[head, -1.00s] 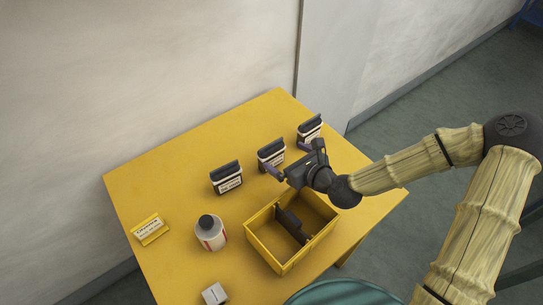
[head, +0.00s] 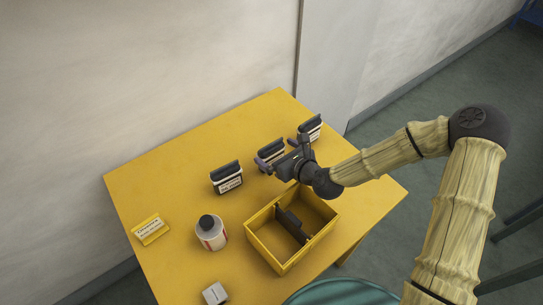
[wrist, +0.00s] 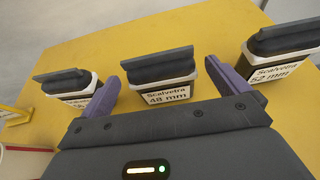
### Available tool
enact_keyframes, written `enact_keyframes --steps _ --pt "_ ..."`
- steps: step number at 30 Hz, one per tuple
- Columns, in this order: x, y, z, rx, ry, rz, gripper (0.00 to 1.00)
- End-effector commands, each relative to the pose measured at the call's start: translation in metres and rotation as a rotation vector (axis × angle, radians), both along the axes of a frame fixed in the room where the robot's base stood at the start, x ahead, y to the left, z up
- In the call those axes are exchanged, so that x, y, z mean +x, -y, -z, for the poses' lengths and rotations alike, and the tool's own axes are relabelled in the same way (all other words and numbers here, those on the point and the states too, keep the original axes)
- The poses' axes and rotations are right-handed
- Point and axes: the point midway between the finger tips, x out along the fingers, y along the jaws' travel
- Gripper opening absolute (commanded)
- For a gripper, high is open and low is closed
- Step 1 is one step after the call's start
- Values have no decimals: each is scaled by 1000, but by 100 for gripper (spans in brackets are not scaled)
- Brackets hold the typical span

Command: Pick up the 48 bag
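The 48 bag (wrist: 166,82) is a white-labelled pack with a dark top bar, reading "Scalvetra 48 mm", in the middle of the wrist view. In the head view it is the middle bag (head: 271,147) of a row of three, partly hidden by my gripper. My gripper (head: 282,152) is open and empty at the near side of this bag. In the wrist view its two purple fingers (wrist: 162,74) spread to either side of the bag, with gaps between. I cannot tell how far the fingertips reach along it.
A similar bag (head: 226,178) stands to the left and the 52 mm bag (wrist: 278,60) to the right. A yellow box (head: 262,252) with a dark item inside is nearer.

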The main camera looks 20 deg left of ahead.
Motion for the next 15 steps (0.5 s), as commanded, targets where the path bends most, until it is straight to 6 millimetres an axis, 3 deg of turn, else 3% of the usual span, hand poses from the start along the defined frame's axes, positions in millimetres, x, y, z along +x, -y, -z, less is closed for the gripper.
enact_keyframes --steps 1,7,15 --pt "0 0 0 0 0 0 92" --pt "0 0 0 0 0 0 53" --pt "0 0 -2 1 2 1 53"
